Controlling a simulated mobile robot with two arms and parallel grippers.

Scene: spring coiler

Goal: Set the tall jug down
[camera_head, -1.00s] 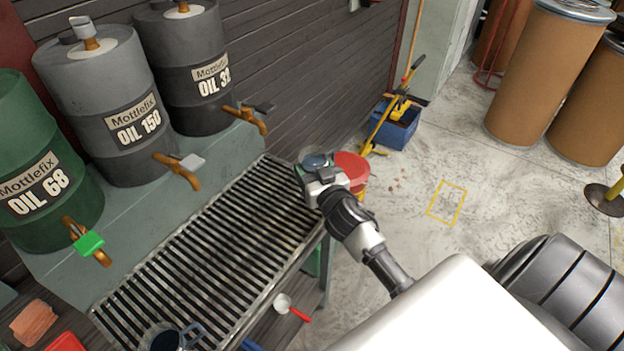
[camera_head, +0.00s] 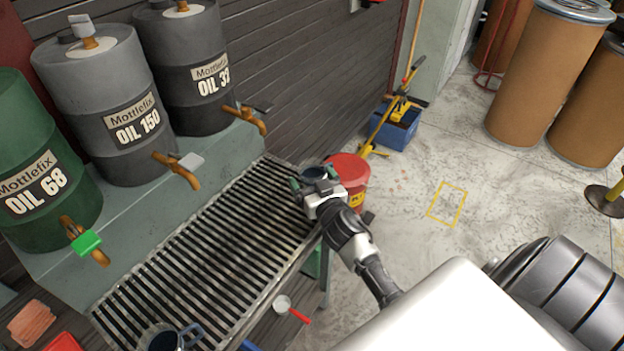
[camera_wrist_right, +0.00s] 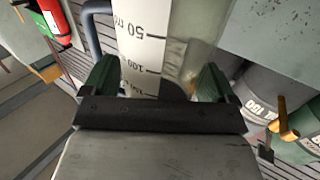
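The tall jug (camera_head: 313,173) is in my right gripper (camera_head: 314,180) at the far right end of the slatted grate. In the head view only its dark round mouth shows, and the gripper hides its body. In the right wrist view the jug's white measuring strip (camera_wrist_right: 140,45) with marks such as 50 and 100 fills the gap, and its grey-blue handle shows at the left. My right gripper's green fingers (camera_wrist_right: 158,82) stand on either side of the jug, closed on it. I cannot tell whether its base touches the grate. My left gripper is not in view.
The slatted grate (camera_head: 200,250) is mostly bare. Another jug (camera_head: 165,340) with a blue handle stands at its near end. Oil drums (camera_head: 120,120) with taps line the back. A red bucket (camera_head: 349,170) stands beyond the grate's end. A white scoop (camera_head: 283,303) lies below.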

